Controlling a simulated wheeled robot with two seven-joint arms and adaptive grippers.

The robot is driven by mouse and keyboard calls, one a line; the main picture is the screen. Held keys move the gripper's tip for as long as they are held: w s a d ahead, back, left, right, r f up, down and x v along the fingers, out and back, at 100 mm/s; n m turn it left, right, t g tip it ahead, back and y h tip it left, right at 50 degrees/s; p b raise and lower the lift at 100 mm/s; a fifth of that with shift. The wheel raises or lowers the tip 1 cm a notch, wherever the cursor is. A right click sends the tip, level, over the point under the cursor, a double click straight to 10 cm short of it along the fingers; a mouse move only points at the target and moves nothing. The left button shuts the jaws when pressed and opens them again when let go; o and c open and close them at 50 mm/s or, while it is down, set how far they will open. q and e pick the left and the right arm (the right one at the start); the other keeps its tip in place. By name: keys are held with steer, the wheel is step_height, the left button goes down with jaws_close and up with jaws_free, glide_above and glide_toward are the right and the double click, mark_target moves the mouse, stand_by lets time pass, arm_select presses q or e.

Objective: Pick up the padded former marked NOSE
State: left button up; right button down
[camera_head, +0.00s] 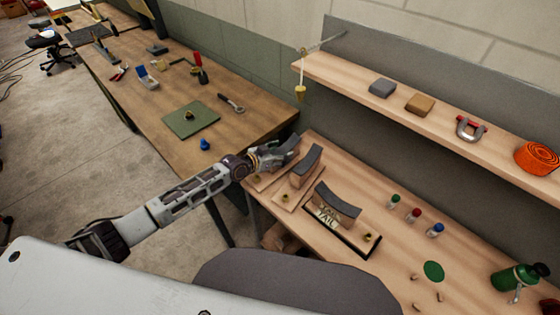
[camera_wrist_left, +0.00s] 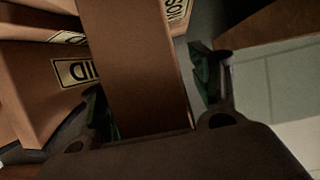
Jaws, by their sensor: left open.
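Padded formers with dark grey curved tops stand in a row on the light wooden bench. The nearest (camera_head: 336,205) is marked TAIL, and a middle former (camera_head: 305,168) stands beyond it. My left gripper (camera_head: 284,150) is at the far end of the row and largely covers the former there. In the left wrist view my open left gripper (camera_wrist_left: 152,85) has a finger on each side of a brown wooden piece (camera_wrist_left: 145,60). A partly cut-off label (camera_wrist_left: 178,9) beside it seems to show letters of NOSE. Another label (camera_wrist_left: 82,71) seems to read MID. My right gripper is not seen.
A shelf (camera_head: 350,80) with several items overhangs the back. A darker table (camera_head: 165,95) with tools lies to the left.

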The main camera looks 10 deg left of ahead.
arm_select(q)
jaws_close()
stand_by(0.5)
steer(key=shift+r, duration=0.1)
